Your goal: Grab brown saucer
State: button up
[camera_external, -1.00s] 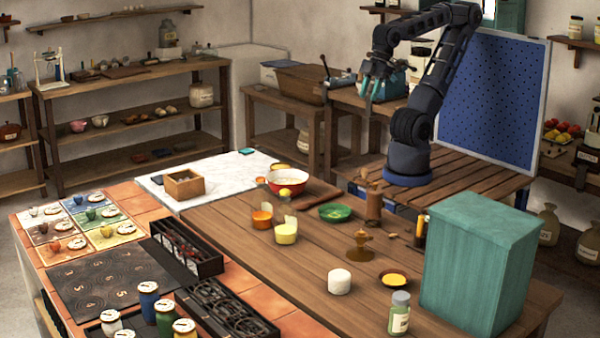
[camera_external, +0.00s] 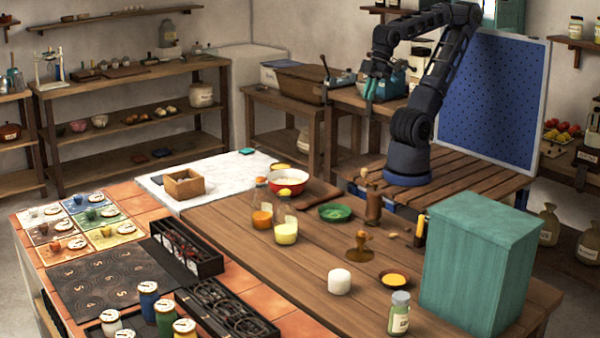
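A small brown dish (camera_external: 395,281) with yellow contents sits on the wooden counter at the front right, near a capped green jar (camera_external: 399,313). Small round saucers also lie on the coloured mats at the left, including one on the brown mat (camera_external: 39,236); their own colours are too small to tell. I cannot tell which of these is the brown saucer. My gripper (camera_external: 374,98) hangs high at the back, fingers pointing down, far from all these dishes. Its two teal fingers look apart, with nothing seen between them.
A large teal box (camera_external: 478,265) stands right of the brown dish. A white cylinder (camera_external: 339,282), a brown wooden stand (camera_external: 360,247), a green bowl (camera_external: 335,213), glass bottles (camera_external: 286,232) and a red-rimmed bowl (camera_external: 287,180) share the counter. Black racks (camera_external: 187,250) lie at the left.

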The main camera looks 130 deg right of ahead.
jog(key=w+a+f, duration=0.2)
jog(key=w+a, duration=0.2)
jog(key=w, duration=0.2)
jog(key=w+a+f, duration=0.3)
jog(key=w, duration=0.4)
jog(key=m+g+y, duration=0.2)
jog(key=m+y, duration=0.3)
jog(key=y, duration=0.1)
send_near(394, 280)
jog(key=shift+s+d+f, duration=0.2)
jog(key=shift+s+d, duration=0.15)
jog(key=shift+d, duration=0.2)
jog(key=shift+s+d+f, duration=0.15)
jog(key=shift+s+d, duration=0.2)
jog(key=shift+d, duration=0.15)
jog(key=shift+d+x, duration=0.15)
jog(key=shift+x, duration=1.4)
jog(key=shift+d+x, duration=0.15)
jog(key=shift+x, duration=1.35)
jog(key=shift+w+f, duration=0.1)
grip_shut()
